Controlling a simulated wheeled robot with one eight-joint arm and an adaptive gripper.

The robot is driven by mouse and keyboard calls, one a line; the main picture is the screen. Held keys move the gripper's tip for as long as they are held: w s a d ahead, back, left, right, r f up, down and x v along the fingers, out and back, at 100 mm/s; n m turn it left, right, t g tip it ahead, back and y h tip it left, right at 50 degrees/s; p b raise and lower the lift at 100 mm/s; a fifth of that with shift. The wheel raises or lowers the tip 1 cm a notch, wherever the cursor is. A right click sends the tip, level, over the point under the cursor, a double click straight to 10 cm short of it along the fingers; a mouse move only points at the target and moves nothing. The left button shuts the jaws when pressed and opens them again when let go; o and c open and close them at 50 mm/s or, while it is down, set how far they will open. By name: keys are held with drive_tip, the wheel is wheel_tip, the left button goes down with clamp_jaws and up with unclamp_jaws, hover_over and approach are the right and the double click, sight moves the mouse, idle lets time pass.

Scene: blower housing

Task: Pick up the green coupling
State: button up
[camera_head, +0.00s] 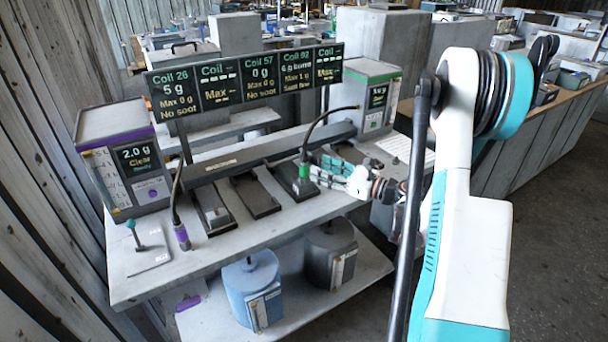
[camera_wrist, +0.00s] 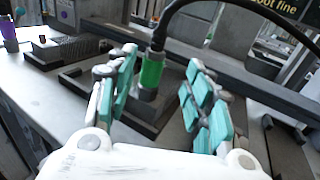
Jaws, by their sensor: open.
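The green coupling (camera_head: 304,173) sits at the end of a black hose, upright over a dark block on the bench. In the wrist view the green coupling (camera_wrist: 151,72) shows between and beyond my fingers, nearer the left finger. My gripper (camera_head: 318,168) is open, with teal pads, and comes from the right at the coupling's height. In the wrist view my gripper (camera_wrist: 165,85) has its two fingers spread on either side of the coupling. I cannot tell whether the left finger touches it. The coupling's lower end meets a grey metal collar.
A purple coupling (camera_head: 182,236) hangs on another hose at the left. Dark trays (camera_head: 255,196) lie along the bench (camera_head: 150,285). A display board (camera_head: 245,75) stands behind. Blue and grey canisters (camera_head: 252,290) stand on the lower shelf.

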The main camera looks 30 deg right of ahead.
sight(308, 167)
drive_tip(key=x, duration=0.2)
drive_tip(key=b+x, duration=0.1)
drive_tip(key=x, duration=0.1)
drive_tip(key=b+x, duration=0.1)
drive_tip(key=shift+w+a+f, duration=0.15)
drive_tip(key=shift+a+f, duration=0.2)
drive_tip(key=shift+a, duration=0.2)
drive_tip(key=shift+w+a+r, duration=0.1)
drive_tip(key=shift+w+a, duration=0.1)
drive_tip(key=shift+w, duration=0.25)
drive_tip(key=shift+c, duration=0.2)
clamp_jaws()
